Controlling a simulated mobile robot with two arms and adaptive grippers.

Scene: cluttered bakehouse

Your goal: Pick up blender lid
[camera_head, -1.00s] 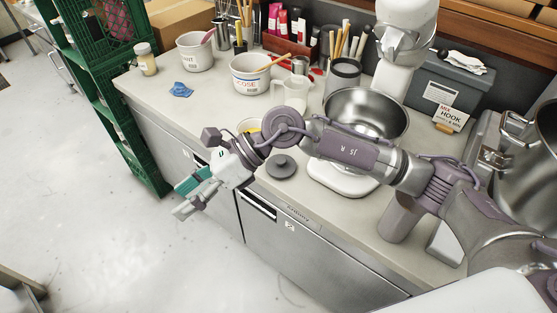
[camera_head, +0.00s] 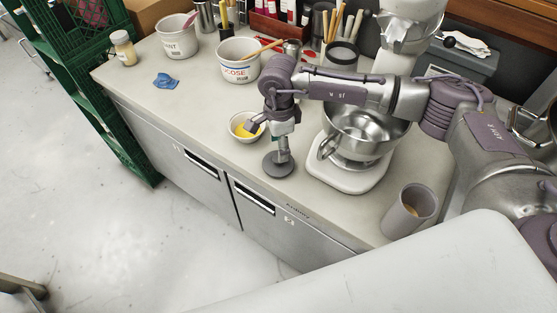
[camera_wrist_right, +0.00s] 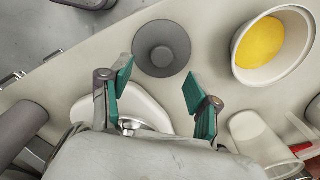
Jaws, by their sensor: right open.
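The blender lid, a dark grey round disc with a raised knob (camera_head: 272,168), lies flat on the counter near its front edge. In the right wrist view the lid (camera_wrist_right: 162,48) sits just beyond the fingertips, roughly centred between them. My right gripper (camera_head: 284,152) points down above the lid and hides part of it in the head view. In the wrist view its teal-padded fingers (camera_wrist_right: 157,73) are spread wide with nothing between them. Whether the fingers touch the lid cannot be told. My left gripper is in no view.
A small bowl of yellow contents (camera_head: 246,126) stands close behind the lid. A stand mixer with a steel bowl (camera_head: 368,130) is to the right, and a grey cup (camera_head: 409,210) nearer the front. The counter left of the lid (camera_head: 190,115) is clear.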

